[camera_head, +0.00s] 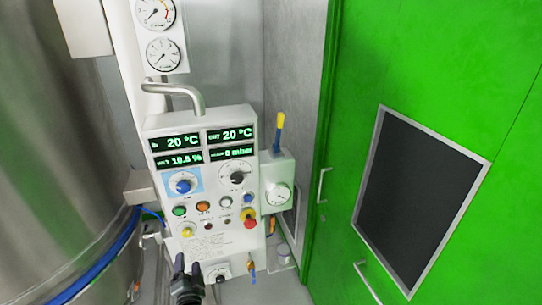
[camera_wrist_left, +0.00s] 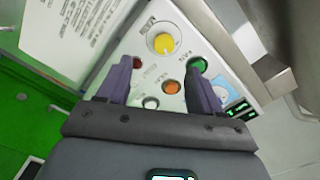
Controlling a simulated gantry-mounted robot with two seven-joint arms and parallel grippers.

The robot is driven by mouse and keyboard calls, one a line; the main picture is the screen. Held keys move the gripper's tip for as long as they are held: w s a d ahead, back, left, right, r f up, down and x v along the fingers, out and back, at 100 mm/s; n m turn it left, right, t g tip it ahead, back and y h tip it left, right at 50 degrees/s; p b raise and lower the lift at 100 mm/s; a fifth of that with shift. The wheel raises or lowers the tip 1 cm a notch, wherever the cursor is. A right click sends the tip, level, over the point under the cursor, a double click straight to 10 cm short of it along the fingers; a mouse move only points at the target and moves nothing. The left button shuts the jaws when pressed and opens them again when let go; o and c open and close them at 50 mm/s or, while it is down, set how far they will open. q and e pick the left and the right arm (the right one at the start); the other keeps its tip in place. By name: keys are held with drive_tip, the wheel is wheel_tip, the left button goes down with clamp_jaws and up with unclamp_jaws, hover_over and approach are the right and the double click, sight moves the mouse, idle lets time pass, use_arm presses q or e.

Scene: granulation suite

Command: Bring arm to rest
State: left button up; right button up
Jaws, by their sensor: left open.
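My left gripper (camera_head: 187,266) is at the bottom of the head view, in front of the lower edge of a white control panel (camera_head: 229,202). In the left wrist view its two dark fingers (camera_wrist_left: 158,68) are spread apart with nothing held between them. Behind them the tilted panel shows a yellow knob (camera_wrist_left: 165,43), a green button (camera_wrist_left: 197,65) and an orange button (camera_wrist_left: 172,87). The fingers overlap the panel in the picture; I cannot tell whether they touch it. My right gripper is in neither view.
A large steel vessel (camera_head: 60,140) with a blue band fills the left. A green door (camera_head: 420,60) with a dark window (camera_head: 420,200) stands at the right. A small box with a yellow-and-blue lever (camera_head: 279,132) adjoins the panel. Two gauges (camera_head: 163,54) hang above.

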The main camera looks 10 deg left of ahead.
use_arm(q)
drive_tip(key=s+d+f+g+h, duration=0.2)
drive_tip(key=s+d+f, duration=0.1)
drive_tip(key=s+f, duration=0.75)
drive_tip(key=s+d+n+g+h, duration=0.2)
drive_tip(key=s+d+g+h, duration=0.25)
drive_tip(key=s+d, duration=0.5)
drive_tip(key=s+d+r+n+g+h, duration=0.3)
drive_tip(key=s+r+g, duration=0.4)
drive_tip(key=s, duration=0.6)
wheel_tip(320, 180, up, 15)
drive_tip(key=m+t+p, duration=0.1)
drive_tip(key=p, duration=1.3)
drive_tip(key=shift+d+t, duration=0.35)
drive_tip(key=shift+d, duration=0.05)
drive_tip(key=shift+y, duration=0.25)
